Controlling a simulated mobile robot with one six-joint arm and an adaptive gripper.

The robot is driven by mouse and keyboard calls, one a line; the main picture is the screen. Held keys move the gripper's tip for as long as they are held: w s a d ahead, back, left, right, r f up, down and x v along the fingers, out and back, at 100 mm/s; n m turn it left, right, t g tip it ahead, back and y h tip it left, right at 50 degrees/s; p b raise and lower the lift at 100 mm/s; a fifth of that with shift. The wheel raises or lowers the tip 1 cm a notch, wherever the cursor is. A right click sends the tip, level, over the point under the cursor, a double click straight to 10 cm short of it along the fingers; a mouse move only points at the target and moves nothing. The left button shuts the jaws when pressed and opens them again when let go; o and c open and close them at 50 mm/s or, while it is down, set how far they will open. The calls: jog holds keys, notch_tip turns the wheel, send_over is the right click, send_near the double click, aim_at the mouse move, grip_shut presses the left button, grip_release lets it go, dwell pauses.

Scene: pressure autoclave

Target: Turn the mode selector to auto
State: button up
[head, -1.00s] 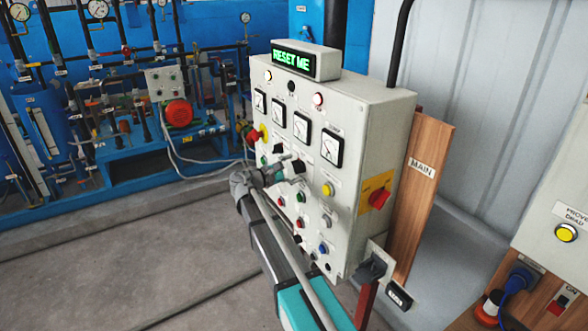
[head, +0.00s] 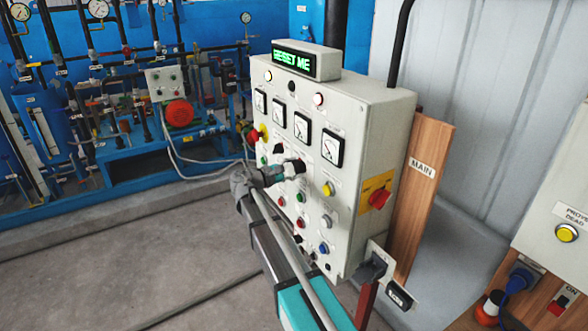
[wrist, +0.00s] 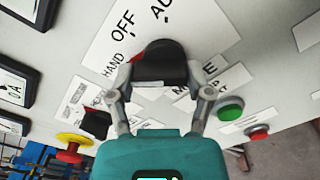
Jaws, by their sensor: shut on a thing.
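The mode selector is a black rotary knob (wrist: 162,62) on the grey panel, with a label reading HAND, OFF and a cut-off "AU" around it in the wrist view. My gripper (wrist: 160,86) is shut on the knob, one finger on each side. In the head view my gripper (head: 287,170) reaches the panel front from the left, and the knob (head: 299,166) shows just past its fingers. A small red mark shows at the knob's left near HAND. The knob's exact pointing direction is hard to tell.
The control panel (head: 372,130) has several gauges, lamps and buttons close around the knob. A green button (wrist: 230,108) and a red button (wrist: 258,133) sit to the right in the wrist view. Another black knob (wrist: 96,124) is at lower left. The display (head: 296,60) reads RESET ME.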

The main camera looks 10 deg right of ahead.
jog(key=m, duration=0.4)
jog(key=shift+s+m, duration=0.1)
jog(key=shift+m, duration=0.3)
jog(key=m, duration=0.4)
jog(key=shift+s+d+r, duration=0.1)
jog(key=m, duration=1)
jog(key=shift+s, duration=0.15)
jog(key=o, duration=1.1)
jog(key=shift+o, duration=0.2)
